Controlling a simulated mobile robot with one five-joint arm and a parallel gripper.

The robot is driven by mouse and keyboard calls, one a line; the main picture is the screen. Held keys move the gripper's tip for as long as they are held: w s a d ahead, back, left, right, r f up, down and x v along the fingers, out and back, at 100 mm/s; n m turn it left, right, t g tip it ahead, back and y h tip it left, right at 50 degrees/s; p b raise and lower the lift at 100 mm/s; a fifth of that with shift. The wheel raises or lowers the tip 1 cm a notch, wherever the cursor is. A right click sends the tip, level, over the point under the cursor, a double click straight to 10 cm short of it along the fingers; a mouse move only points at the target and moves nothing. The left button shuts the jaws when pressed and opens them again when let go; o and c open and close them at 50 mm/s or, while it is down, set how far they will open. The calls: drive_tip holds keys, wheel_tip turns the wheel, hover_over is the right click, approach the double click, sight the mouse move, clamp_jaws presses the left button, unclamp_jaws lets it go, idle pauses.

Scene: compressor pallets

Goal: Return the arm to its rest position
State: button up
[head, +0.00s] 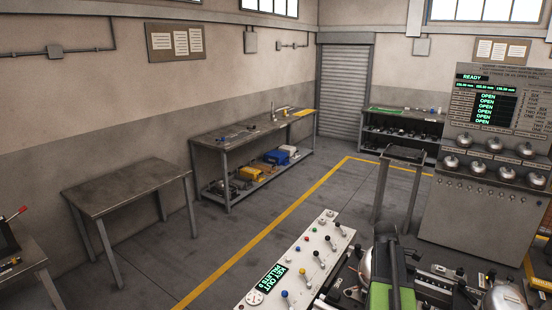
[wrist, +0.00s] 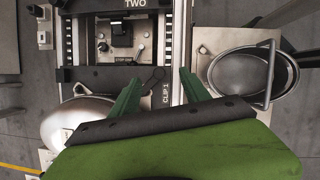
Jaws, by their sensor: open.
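My gripper (wrist: 160,88) shows in the wrist view with its two green fingers spread apart and nothing between them. The fingers point at a dark fixture marked TWO (wrist: 115,52), and a strip marked CLIP 1 (wrist: 166,92) lies between the fingertips. In the head view my green and black arm (head: 380,296) stands at the bottom right, over the equipment; the fingertips cannot be made out there.
A metal pan with a handle (wrist: 240,78) lies right of my gripper, a rounded metal dome (wrist: 75,125) left. In the head view, a lever panel (head: 300,262) and a tall READY console (head: 480,185) flank my arm. Open floor and a bare table (head: 125,188) lie left.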

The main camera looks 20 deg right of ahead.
drive_tip(key=w+a+f+t+b, duration=0.1)
drive_tip(key=w+a, duration=0.2)
drive_tip(key=a, duration=0.7)
drive_tip(key=w+a+f+n, duration=0.1)
drive_tip(key=w+a+f, duration=0.15)
drive_tip(key=a, duration=0.65)
drive_tip(key=w+a+t+b, duration=0.1)
drive_tip(key=w+a, duration=0.3)
drive_tip(key=a, duration=0.6)
drive_tip(key=s+a+m+y, duration=0.1)
drive_tip(key=s+a+m, duration=0.1)
drive_tip(key=a+m, duration=0.3)
drive_tip(key=s+a+f+m+y, duration=0.1)
drive_tip(key=a+m+y, duration=0.1)
drive_tip(key=a+m, duration=0.4)
drive_tip(key=shift+s+a+f+m+t+y+b, duration=0.3)
drive_tip(key=shift+s+a+b, duration=0.1)
drive_tip(key=shift+a, duration=1.7)
